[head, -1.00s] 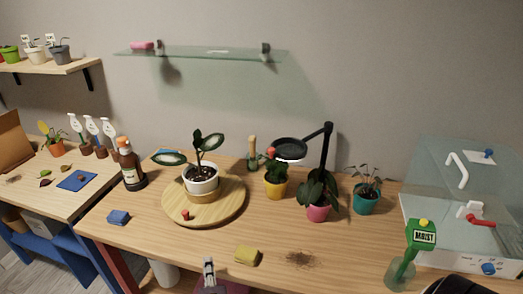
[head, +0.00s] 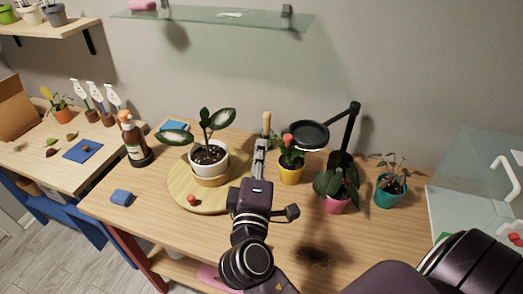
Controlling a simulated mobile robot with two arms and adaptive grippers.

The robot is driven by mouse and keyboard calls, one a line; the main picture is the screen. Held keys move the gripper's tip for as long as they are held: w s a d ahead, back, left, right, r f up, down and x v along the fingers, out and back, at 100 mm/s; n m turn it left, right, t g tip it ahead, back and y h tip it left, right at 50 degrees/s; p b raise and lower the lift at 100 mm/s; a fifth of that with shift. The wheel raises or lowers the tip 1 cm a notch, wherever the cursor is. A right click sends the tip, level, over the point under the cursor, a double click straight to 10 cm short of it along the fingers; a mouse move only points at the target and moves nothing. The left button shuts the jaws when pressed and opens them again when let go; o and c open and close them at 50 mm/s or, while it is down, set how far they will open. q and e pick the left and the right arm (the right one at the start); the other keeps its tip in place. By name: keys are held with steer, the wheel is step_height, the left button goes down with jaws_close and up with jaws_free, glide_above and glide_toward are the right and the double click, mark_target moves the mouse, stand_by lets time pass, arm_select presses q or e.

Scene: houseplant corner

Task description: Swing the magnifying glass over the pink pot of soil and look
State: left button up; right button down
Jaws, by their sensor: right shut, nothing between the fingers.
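The magnifying glass (head: 309,135) is a round black-rimmed head on a black jointed arm, whose post (head: 350,130) rises behind the plants in the head view. Its head hangs above and beside the yellow pot with the red-topped cactus, left of the pink pot. The pink pot (head: 337,206) stands in front of the post; dark leaves hang over it and hide most of its soil. My right gripper (head: 260,146) is shut and empty, left of the magnifier head and apart from it in the picture. My left gripper is not in view.
The yellow pot (head: 291,172) stands close to the right of my gripper, and a white potted plant (head: 208,158) on a round wooden board (head: 180,197) to its left. A teal pot (head: 389,193) and a glass cabinet (head: 475,180) are at the right. Spilled soil (head: 312,257) lies in front.

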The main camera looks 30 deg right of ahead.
steer(key=d+p, duration=0.1)
steer(key=d, duration=0.1)
steer(key=w+d+p, duration=0.1)
steer(key=d+p, duration=0.1)
steer(key=d, duration=0.1)
steer(key=shift+w+d+f, duration=0.2)
steer(key=shift+d+f, duration=0.1)
